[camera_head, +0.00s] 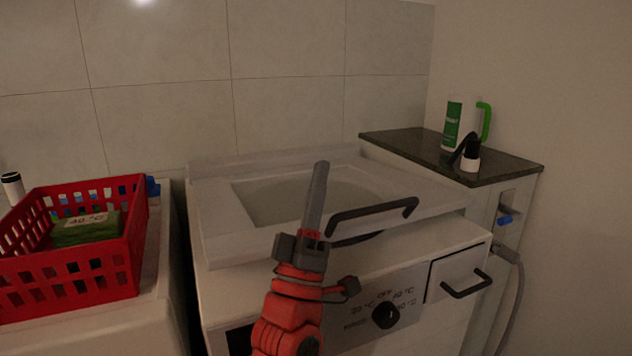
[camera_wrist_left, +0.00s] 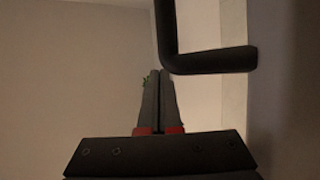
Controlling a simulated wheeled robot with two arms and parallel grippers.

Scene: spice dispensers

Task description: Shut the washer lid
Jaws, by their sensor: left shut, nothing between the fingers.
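The white washer (camera_head: 235,292) stands in the middle of the head view. Its lid (camera_head: 218,225), a pale frame around a recessed grey panel, lies low over the top. I cannot tell whether it is fully down. A black bar handle (camera_head: 372,211) sits at the lid's front edge. My left gripper (camera_head: 320,168) is shut and empty, pointing up just left of the handle and hiding part of the lid. In the left wrist view the shut fingers (camera_wrist_left: 160,78) appear beside a black handle (camera_wrist_left: 215,61); contact is unclear. My right gripper is not in view.
A red basket (camera_head: 75,284) holding a green packet (camera_head: 85,232) stands on a white surface at left. A dark-topped cabinet (camera_head: 400,143) at right carries a green-and-white bottle (camera_head: 453,127). The washer front has a knob (camera_head: 385,315) and a drawer handle (camera_head: 466,287).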

